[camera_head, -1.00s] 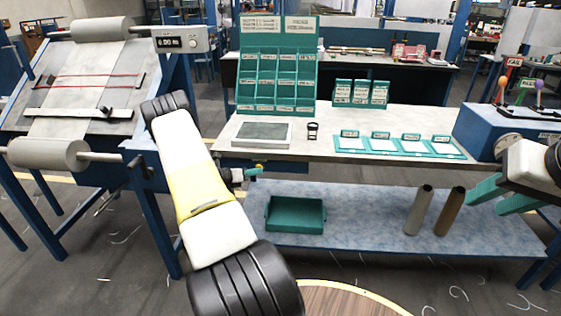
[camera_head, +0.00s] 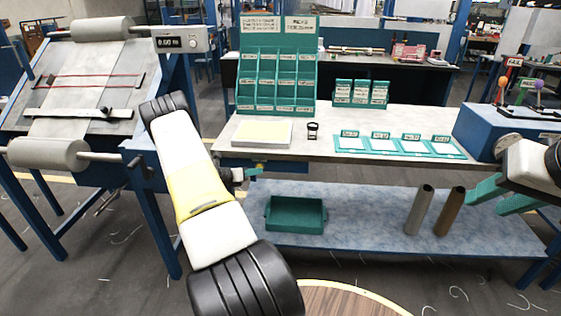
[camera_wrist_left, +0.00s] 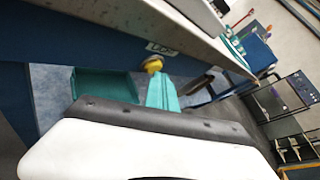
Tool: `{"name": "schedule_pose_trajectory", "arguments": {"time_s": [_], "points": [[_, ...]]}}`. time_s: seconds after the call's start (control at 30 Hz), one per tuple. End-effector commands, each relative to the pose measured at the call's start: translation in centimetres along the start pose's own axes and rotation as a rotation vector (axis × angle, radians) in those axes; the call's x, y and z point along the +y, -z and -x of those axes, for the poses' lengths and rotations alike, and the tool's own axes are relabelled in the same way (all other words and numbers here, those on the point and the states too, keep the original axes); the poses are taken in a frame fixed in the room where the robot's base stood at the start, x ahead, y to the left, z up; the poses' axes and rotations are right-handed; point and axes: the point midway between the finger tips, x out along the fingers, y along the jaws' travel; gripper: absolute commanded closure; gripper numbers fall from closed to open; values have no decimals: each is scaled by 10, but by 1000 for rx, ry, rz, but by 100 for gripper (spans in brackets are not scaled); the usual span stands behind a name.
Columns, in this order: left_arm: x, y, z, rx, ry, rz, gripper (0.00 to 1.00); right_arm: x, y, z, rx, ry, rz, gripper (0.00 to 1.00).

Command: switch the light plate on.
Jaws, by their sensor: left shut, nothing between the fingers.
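The light plate (camera_head: 262,132) lies on the bench top at its left end and glows pale yellow. A yellow knob (camera_head: 260,167) sits on the bench's front edge below it, beside a small label; it also shows in the left wrist view (camera_wrist_left: 153,64). My left gripper (camera_head: 257,172) is shut and empty, its teal fingertips at the knob; whether they touch it I cannot tell. In the left wrist view its fingers (camera_wrist_left: 161,88) point at the knob. My right gripper (camera_head: 484,202) is at the right, its teal fingers apart and empty.
A teal pigeonhole rack (camera_head: 277,75) stands behind the plate. A small dark loupe-like object (camera_head: 313,131) is right of it, then several teal card trays (camera_head: 380,145). A teal bin (camera_head: 295,213) and two tubes (camera_head: 449,211) occupy the lower shelf. A roller frame (camera_head: 85,100) stands left.

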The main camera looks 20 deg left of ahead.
Motion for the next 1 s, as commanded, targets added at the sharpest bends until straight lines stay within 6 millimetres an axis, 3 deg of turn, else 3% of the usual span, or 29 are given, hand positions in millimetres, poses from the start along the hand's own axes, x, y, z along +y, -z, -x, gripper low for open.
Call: {"name": "schedule_pose_trajectory", "arguments": {"time_s": [0.3,1.0], "points": [[-2,-2,2,-6,3,-3,100,0,0,0,0,0,0,64],[-31,30,43,-1,2,-2,100,0,0,0,0,0,0,64]]}}
